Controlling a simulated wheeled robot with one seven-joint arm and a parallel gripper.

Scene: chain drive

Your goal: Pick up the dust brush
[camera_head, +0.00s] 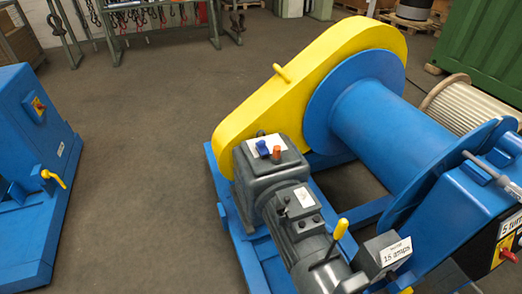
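I cannot make out a dust brush for certain in the head view. A slim pale grey rod-like item (483,166) lies at the right edge by the blue drum flange; I cannot tell what it is. Small blue (262,148) and orange (277,153) pieces sit on top of the grey gearbox (270,172). A yellow handle (341,229) stands up by the grey motor (304,228). My gripper is not in view.
A blue winch drum (385,125) with a yellow chain guard (305,75) fills the right. Another blue machine (35,165) stands at the left. A green container (485,50) and a workbench (160,12) are behind. Open floor (140,130) lies between the machines.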

